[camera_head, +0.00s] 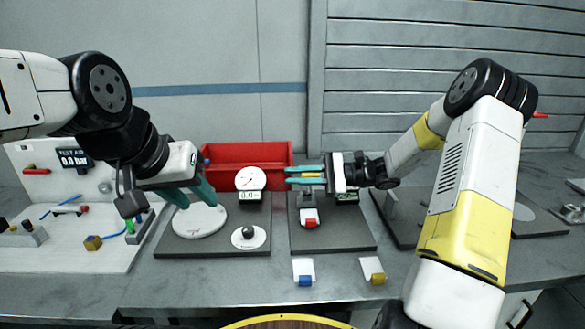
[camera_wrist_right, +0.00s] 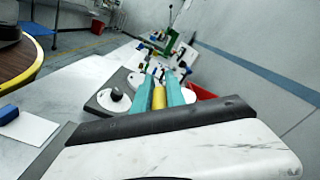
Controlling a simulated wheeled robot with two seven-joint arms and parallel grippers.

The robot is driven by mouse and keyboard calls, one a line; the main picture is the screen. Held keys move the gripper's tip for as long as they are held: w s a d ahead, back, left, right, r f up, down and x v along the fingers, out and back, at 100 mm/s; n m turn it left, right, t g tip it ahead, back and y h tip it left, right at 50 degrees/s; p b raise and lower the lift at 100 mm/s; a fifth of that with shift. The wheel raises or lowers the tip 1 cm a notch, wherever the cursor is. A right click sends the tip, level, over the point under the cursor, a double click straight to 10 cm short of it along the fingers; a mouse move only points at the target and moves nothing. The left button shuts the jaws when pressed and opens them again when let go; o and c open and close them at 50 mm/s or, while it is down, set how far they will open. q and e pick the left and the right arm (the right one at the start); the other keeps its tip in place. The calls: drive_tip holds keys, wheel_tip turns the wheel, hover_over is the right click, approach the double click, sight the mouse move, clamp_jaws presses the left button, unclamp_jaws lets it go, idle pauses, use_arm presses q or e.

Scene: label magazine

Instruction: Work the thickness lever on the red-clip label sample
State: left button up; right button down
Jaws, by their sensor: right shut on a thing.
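The red-clip label sample (camera_head: 309,217), a white card with a red clip, sits at the dark thickness device (camera_head: 307,199) on the middle base plate. My right gripper (camera_head: 303,175) is above it, with its teal fingers shut on a yellow bar, which looks like the lever handle (camera_wrist_right: 159,97). In the right wrist view the yellow bar lies between the two fingers. How it joins the device is hidden. My left gripper (camera_head: 193,197) hangs over the white round plate (camera_head: 200,222) at the left, its teal fingers apart and empty.
A blue-clip sample (camera_head: 304,271) and a yellow-clip sample (camera_head: 373,269) lie at the front of the bench. A dial gauge (camera_head: 250,178) and a small round plate with a black knob (camera_head: 248,237) stand left. A red bin (camera_head: 236,156) is behind.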

drive_tip(key=shift+s+f, duration=0.25)
idle(0.3)
drive_tip(key=c, duration=1.4)
unclamp_jaws()
drive_tip(key=shift+o, duration=0.2)
drive_tip(key=d, duration=0.8)
